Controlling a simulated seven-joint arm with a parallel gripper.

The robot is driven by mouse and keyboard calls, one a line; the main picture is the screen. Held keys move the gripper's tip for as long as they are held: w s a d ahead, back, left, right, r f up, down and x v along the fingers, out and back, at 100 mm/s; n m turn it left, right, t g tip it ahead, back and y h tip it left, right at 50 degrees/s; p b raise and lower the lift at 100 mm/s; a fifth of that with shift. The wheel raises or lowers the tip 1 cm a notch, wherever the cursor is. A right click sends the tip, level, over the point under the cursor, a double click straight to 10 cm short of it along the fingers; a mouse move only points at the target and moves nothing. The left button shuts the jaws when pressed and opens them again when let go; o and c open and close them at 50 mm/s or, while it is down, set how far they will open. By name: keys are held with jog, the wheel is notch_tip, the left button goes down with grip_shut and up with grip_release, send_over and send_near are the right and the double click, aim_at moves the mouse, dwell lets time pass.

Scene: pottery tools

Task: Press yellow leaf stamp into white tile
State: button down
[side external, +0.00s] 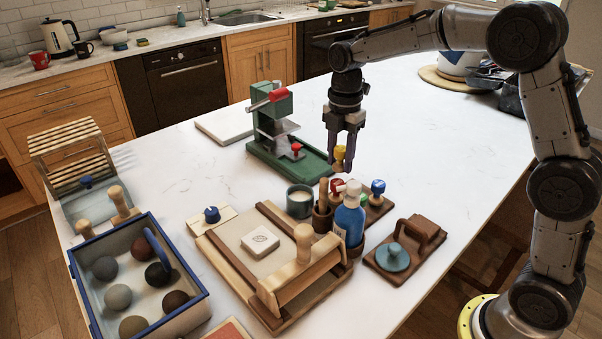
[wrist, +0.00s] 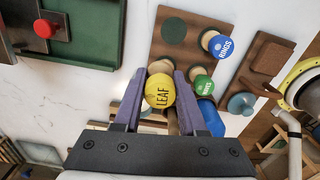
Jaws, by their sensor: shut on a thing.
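My gripper (side external: 342,163) is shut on the yellow leaf stamp (side external: 340,152). In the wrist view the stamp's round yellow knob, marked LEAF (wrist: 160,90), sits between the two purple fingers. The stamp appears raised above the counter near the wooden stamp rack (side external: 376,208); its lower face is hidden. The white tile (side external: 260,241) lies on the board of the wooden frame at front centre, left of and nearer the camera than my gripper. It bears a round mark with curved lines, too small to read.
Red (side external: 336,186), blue (side external: 378,187) and green (side external: 362,199) stamps stand by the rack. A blue bottle (side external: 349,222), a grey cup (side external: 300,201) and a wooden roller frame (side external: 303,262) stand around the tile. A green press (side external: 270,125) stands behind.

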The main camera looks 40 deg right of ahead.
jog(key=shift+m, duration=0.9)
jog(key=d, duration=0.1)
jog(key=s+d, duration=0.1)
jog(key=d, duration=0.2)
jog(key=shift+s+d+f, duration=0.2)
jog(key=shift+d+f, duration=0.1)
jog(key=shift+f, duration=3.05)
jog(key=shift+f, duration=0.3)
jog(key=shift+c, duration=1.9)
grip_release()
